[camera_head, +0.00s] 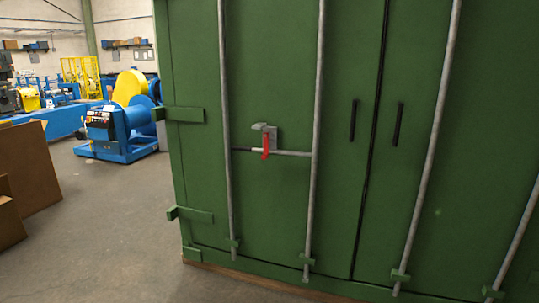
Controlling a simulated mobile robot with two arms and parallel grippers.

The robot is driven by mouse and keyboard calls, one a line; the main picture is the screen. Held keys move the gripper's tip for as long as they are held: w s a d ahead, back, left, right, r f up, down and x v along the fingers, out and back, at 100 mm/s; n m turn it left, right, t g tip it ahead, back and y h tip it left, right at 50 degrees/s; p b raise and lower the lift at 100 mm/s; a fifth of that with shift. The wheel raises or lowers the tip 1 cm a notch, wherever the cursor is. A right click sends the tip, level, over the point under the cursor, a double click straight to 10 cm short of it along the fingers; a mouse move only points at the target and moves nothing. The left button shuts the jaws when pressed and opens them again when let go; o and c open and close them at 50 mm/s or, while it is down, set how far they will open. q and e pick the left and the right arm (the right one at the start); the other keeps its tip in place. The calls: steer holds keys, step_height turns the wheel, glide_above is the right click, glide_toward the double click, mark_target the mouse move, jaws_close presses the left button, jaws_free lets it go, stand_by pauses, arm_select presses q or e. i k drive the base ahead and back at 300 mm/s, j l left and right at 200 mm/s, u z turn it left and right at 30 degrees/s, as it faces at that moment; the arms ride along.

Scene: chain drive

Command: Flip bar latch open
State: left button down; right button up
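A green container (270,60) with double doors fills the middle and right of the head view. The bar latch is on its left door: a grey horizontal bar handle (290,153) runs between two vertical rods, with a dark section at its left. A grey bracket (270,130) and a red catch (265,146) sit over the bar near its middle. The red piece hangs down across the bar. Neither of my grippers shows in this view.
Vertical grey rods (318,100) run down the doors. Two black pull handles (353,120) flank the centre seam. Brown boxes (28,168) stand at the left. A blue and yellow machine (122,125) stands behind. Concrete floor (100,230) is open at front left.

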mark_target(265, 156)
steer(key=i+l+u, duration=0.1)
steer(key=i+l, duration=0.3)
steer(key=i+l+u, duration=0.1)
steer(key=i+l, duration=0.3)
steer(key=i+l+u, duration=0.1)
steer(key=i+l, duration=0.35)
steer(key=i+l+u, duration=0.1)
steer(key=i+l, duration=0.3)
steer(key=i+l+u, duration=0.1)
steer(key=i+l, duration=0.25)
steer(key=l, duration=0.3)
steer(key=i+l+u, duration=0.1)
steer(key=i+l, duration=0.25)
steer(key=l, duration=0.15)
